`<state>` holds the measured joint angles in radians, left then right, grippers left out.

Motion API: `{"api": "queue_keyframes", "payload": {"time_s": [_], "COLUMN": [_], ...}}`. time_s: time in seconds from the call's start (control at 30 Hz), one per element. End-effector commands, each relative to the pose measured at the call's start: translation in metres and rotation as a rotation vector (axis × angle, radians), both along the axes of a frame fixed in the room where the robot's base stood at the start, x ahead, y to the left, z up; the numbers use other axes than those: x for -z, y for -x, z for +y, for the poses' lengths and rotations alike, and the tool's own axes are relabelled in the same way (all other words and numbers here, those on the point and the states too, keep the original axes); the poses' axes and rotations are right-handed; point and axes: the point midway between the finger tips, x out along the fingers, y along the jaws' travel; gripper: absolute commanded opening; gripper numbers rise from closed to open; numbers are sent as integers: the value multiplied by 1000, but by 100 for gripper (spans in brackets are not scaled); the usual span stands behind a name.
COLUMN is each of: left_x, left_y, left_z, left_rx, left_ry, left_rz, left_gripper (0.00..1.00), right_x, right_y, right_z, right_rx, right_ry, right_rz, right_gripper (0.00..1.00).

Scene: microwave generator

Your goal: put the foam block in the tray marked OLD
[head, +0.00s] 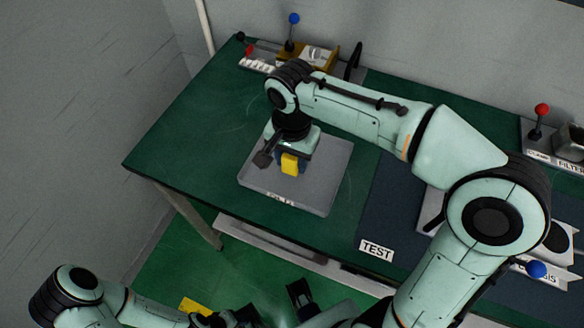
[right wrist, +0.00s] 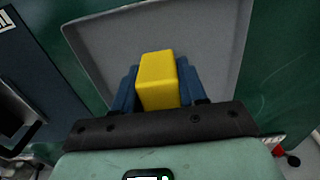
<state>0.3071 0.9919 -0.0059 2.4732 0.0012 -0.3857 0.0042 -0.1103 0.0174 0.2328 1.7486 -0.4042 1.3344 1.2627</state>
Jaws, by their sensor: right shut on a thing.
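The yellow foam block (head: 290,164) is held between the blue fingers of my right gripper (head: 288,158). In the right wrist view the block (right wrist: 159,80) sits between the two fingers (right wrist: 158,92). The block and gripper are over the grey tray (head: 325,185) on the green table; the tray also shows in the right wrist view (right wrist: 215,40). I cannot tell whether the block touches the tray floor. The label on the tray's front rim is too small to read. My left arm is low at the bottom of the head view, and its gripper's jaws are not clear.
A dark mat with a TEST label (head: 376,250) lies right of the tray. A fixture with a blue-knobbed lever (head: 293,19) stands at the table's back. A red-knobbed lever (head: 541,109) is at the right. The table is clear left of the tray.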

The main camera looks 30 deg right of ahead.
Motion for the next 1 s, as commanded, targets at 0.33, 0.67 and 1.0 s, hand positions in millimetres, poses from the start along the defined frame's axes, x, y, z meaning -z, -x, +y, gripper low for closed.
{"api": "queue_keyframes", "payload": {"time_s": [0.33, 0.67, 1.0], "left_x": [7, 9, 8], "left_y": [0, 0, 0], "left_z": [0, 0, 0], "left_rx": [-1, -2, -2], "left_ry": [-1, -1, -1], "left_rz": [-3, -5, -5], "left_gripper": [43, 43, 43], "right_x": [41, 44, 43], "right_y": [0, 0, 0], "right_z": [0, 0, 0], "right_rx": [0, 0, 0], "right_ry": [0, 0, 0], "right_rz": [3, 1, 1], "right_gripper": [14, 14, 67]}}
